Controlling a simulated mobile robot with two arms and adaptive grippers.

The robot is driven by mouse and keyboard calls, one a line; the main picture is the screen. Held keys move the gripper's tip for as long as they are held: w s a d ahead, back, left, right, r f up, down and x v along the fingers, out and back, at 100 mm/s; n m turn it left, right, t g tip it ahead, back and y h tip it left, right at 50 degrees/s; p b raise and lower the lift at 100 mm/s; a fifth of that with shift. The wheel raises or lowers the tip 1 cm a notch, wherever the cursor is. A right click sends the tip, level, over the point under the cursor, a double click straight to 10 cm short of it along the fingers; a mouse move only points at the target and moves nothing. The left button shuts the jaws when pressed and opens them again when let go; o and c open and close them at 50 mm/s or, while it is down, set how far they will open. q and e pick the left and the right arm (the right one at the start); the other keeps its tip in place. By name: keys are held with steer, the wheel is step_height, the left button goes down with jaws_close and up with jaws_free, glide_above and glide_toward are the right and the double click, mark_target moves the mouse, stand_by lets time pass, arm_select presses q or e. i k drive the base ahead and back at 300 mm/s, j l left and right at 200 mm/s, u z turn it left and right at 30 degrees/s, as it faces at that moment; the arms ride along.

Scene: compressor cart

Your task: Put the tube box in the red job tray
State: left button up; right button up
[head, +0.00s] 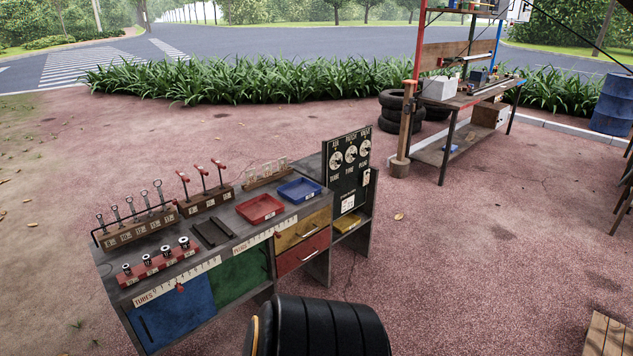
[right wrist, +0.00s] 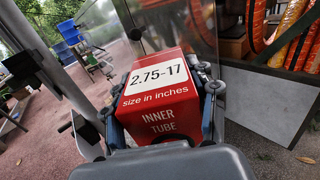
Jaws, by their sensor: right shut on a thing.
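In the right wrist view, my right gripper (right wrist: 163,115) is shut on the tube box (right wrist: 158,98). The box is red, with a white label "2.75-17" and the words "size in inches" and "INNER TUBE". The gripper's fingers press on its left and right sides. In the head view, the red job tray (head: 260,209) lies on top of the cart (head: 217,237), left of a blue tray (head: 299,190), and looks empty. The box and my right gripper do not show in the head view. My left gripper is in neither view.
The cart also holds a rack of wrenches (head: 137,226), a red socket holder (head: 158,263) and red-handled tools (head: 205,187). A gauge board (head: 347,165) stands at its right end. A workbench (head: 461,98) and stacked tires (head: 392,112) are behind. Open ground surrounds the cart.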

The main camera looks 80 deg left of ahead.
mark_target(260, 211)
steer(key=u, duration=0.4)
steer(key=j+u, duration=0.1)
steer(key=u, duration=0.65)
steer(key=j+u, duration=0.1)
steer(key=u, duration=0.3)
steer(key=i+j+u, duration=0.2)
steer(key=u, duration=0.25)
steer(key=i+j+u, duration=0.2)
steer(key=u, duration=0.25)
steer(key=i+j+u, duration=0.15)
steer(key=u, duration=0.3)
steer(key=i+u, duration=0.45)
steer(key=i+l+u, duration=0.1)
steer(key=i, duration=0.35)
steer(key=i+l, duration=0.2)
steer(key=i, duration=0.25)
steer(key=i+l+u, duration=0.15)
steer(key=i, duration=0.3)
